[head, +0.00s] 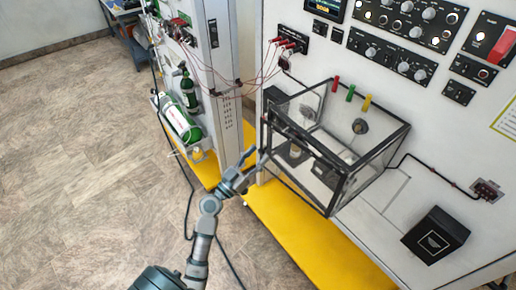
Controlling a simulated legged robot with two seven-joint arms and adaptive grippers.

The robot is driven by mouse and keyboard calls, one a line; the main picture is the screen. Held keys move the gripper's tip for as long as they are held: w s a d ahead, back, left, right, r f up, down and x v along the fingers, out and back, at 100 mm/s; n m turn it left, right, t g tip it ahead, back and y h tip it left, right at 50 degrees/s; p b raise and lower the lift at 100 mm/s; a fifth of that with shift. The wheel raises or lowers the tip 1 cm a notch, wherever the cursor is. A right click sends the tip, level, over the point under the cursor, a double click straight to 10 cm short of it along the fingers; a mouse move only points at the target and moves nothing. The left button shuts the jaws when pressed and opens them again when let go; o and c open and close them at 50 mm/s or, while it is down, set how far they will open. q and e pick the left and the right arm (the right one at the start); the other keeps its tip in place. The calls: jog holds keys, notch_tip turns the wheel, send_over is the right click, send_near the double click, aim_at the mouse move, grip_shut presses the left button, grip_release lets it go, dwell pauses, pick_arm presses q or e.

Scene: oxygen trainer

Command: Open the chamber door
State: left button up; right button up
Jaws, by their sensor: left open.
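The chamber (378,149) is a clear box with black edges, fixed to the white panel right of centre. Its front face has a dark frame (318,150); I cannot tell from this view whether the door is fully shut. My left gripper (250,163) is open and empty, with its fingers close to the chamber's left front edge. I cannot tell whether a fingertip touches the frame. My right gripper is not in view.
Red, green and yellow clips (350,93) stand at the chamber's back top edge. Red cables (262,78) run left from the panel. A yellow base (300,235) lies below. A black box (435,235) sits lower right. Open floor lies left.

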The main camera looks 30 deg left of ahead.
pick_arm(q)
jog(key=shift+w+d+r, duration=0.1)
jog(key=shift+w+r, duration=0.05)
jog(key=shift+w, duration=0.25)
jog(key=shift+d, duration=0.1)
grip_shut()
